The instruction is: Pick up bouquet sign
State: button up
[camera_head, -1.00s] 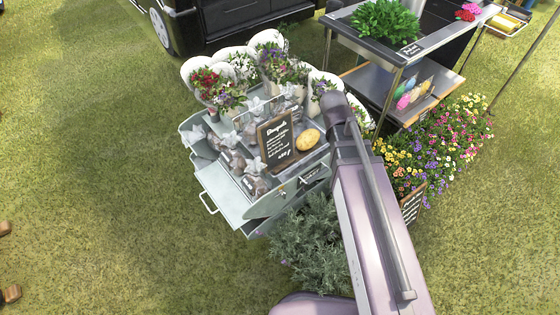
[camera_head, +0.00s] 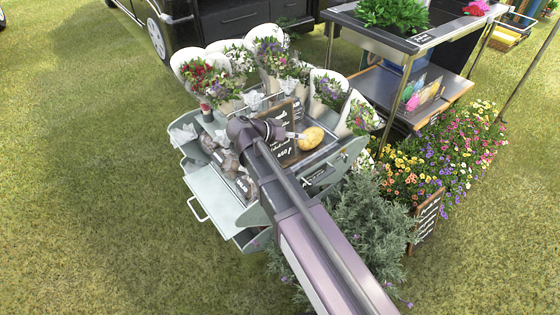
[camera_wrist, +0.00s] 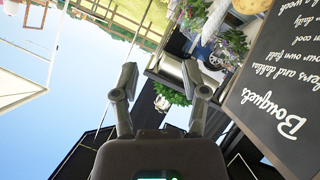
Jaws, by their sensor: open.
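The bouquet sign (camera_head: 283,152) is a black chalkboard with a wooden frame and white writing. It stands on the pale grey flower cart (camera_head: 218,195), partly hidden behind my arm in the head view. In the wrist view the sign (camera_wrist: 278,85) fills the right side, tilted, with "Bouquets" readable. My gripper (camera_wrist: 162,82) is open, with nothing between its two fingers; the sign is to the right of them. In the head view my gripper (camera_head: 288,134) is small and overlaps the sign's face; I cannot tell whether they touch.
A round yellowish object (camera_head: 311,138) lies right of the sign. A metal shelf stand (camera_head: 392,85) and flower bed (camera_head: 440,150) are to the right. Open grass lies left.

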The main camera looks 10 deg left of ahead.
jog(key=s+a+f+t+b, duration=0.1)
jog(key=a+t+b, duration=0.1)
jog(key=a+b, duration=0.2)
jog(key=s+a+f+m+t+b, duration=0.1)
jog(key=a+b, duration=0.3)
jog(key=a, duration=0.4)
jog(key=s+a+f+m+t+h+b, duration=0.1)
jog(key=a+f+t+b, duration=0.2)
jog(key=a, duration=0.3)
jog(key=shift+s+a+t+b, duration=0.3)
jog(key=shift+a+b, duration=0.05)
jog(key=shift+b, duration=0.15)
jog(key=shift+f, duration=0.1)
jog(key=x, duration=0.8)
jog(key=shift+w+d, duration=0.2)
jog(key=shift+x, duration=2.6)
grip_shut()
